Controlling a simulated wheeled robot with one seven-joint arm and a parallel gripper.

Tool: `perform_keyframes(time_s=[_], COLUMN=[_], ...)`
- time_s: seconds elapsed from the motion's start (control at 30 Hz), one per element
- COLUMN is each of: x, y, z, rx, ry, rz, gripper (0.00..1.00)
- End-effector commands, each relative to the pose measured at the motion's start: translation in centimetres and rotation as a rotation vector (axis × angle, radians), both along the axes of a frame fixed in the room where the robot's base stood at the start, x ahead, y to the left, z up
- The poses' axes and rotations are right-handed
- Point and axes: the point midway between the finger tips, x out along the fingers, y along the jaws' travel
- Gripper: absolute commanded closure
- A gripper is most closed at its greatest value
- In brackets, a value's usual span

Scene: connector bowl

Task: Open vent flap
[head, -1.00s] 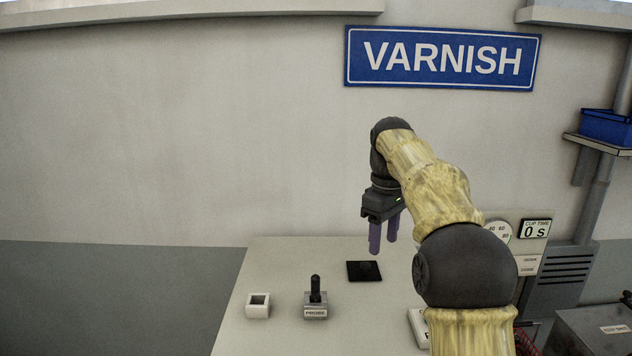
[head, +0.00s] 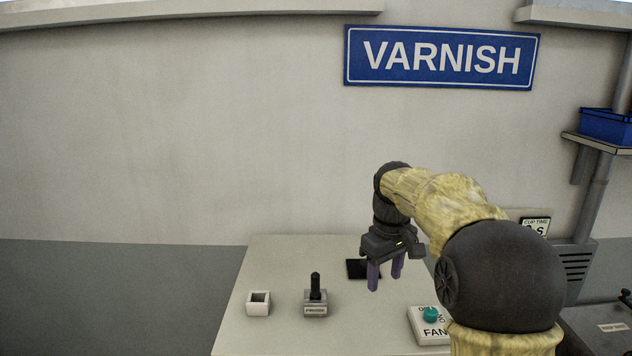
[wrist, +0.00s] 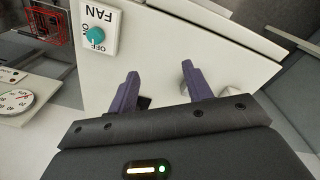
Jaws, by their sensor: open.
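My gripper (head: 385,282) is open and empty, its two purple fingers pointing down above the white worktop (head: 290,260), near the black square (head: 353,268). In the wrist view its fingers (wrist: 160,72) are spread apart with nothing between them. A grey slatted panel (head: 576,262) stands behind my arm at the right. I cannot tell whether it holds the vent flap, and no flap is clearly visible elsewhere.
On the worktop stand a white hollow block (head: 258,303), a black probe in a grey holder (head: 316,300) and a FAN box (head: 428,332) with a teal knob (head: 430,314). A dial (wrist: 15,101) and red wire basket (wrist: 45,35) show in the wrist view.

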Motion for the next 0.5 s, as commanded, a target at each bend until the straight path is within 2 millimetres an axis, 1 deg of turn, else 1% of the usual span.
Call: perform_keyframes(time_s=[0.03, 0.27, 0.37, 0.5], x=[-1.0, -4.9, -7.1, -10.4], y=[-0.1, -0.4, -0.5, -0.7], z=[-1.0, -5.4, -7.3, -9.8], rx=[0.002, 0.017, 0.026, 0.038], ry=[-0.005, -0.047, -0.066, -0.09], rz=[-0.029, -0.17, -0.231, -0.317], gripper=[0.5, 0.5, 0.5, 0.5])
